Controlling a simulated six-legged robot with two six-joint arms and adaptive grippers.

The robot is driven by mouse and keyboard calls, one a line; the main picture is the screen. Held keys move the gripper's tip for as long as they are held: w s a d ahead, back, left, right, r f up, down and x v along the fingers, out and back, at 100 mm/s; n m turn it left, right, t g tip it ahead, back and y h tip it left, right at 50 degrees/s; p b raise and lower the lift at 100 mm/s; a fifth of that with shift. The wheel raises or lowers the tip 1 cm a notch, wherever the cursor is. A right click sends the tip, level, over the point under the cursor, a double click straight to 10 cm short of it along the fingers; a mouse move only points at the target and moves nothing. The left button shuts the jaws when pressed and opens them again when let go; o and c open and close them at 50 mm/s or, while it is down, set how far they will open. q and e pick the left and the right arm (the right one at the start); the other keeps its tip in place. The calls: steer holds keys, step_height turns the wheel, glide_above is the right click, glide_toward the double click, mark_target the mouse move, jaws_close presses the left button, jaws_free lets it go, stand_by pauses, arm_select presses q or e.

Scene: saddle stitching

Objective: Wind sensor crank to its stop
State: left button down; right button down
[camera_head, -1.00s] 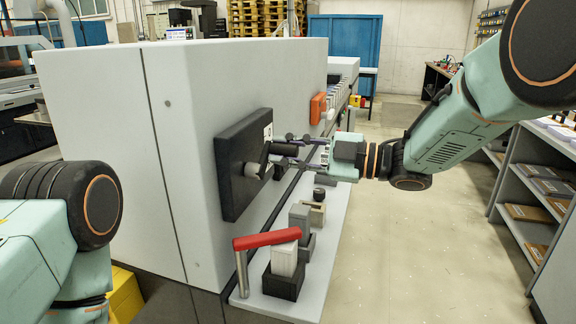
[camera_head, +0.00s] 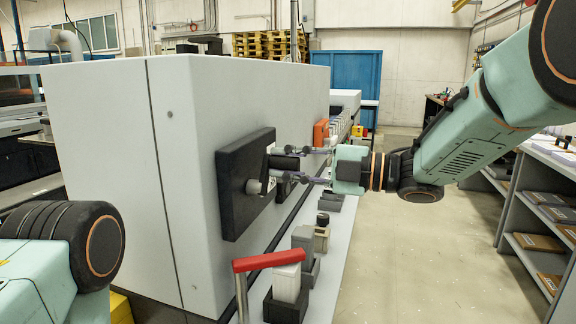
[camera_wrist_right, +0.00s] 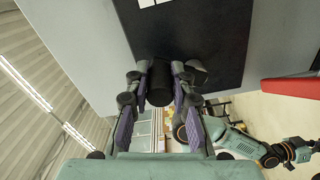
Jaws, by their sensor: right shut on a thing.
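The sensor crank sticks out from a square black panel (camera_head: 230,195) on the near side of a large grey machine. Its dark cylindrical handle (camera_head: 284,162) points right, and a short light stub (camera_head: 254,187) shows lower left of it. My right gripper (camera_head: 303,164) comes from the right and is shut on the handle. In the right wrist view the fingers of my right gripper (camera_wrist_right: 160,82) lie on both sides of the black handle (camera_wrist_right: 160,90). The crank's arm is mostly hidden. My left gripper is out of view; only part of my left arm shows.
Below the panel, a pale ledge (camera_head: 345,230) carries a red-topped lever (camera_head: 267,259), several small grey and black blocks, and a round knob. An orange box (camera_head: 321,132) sits farther along the machine. Shelves (camera_head: 530,215) stand at the right, with clear floor between.

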steer(key=shift+r, duration=0.15)
steer(key=c, duration=1.2)
jaws_free()
steer(key=shift+o, duration=0.2)
steer(key=v, duration=1.2)
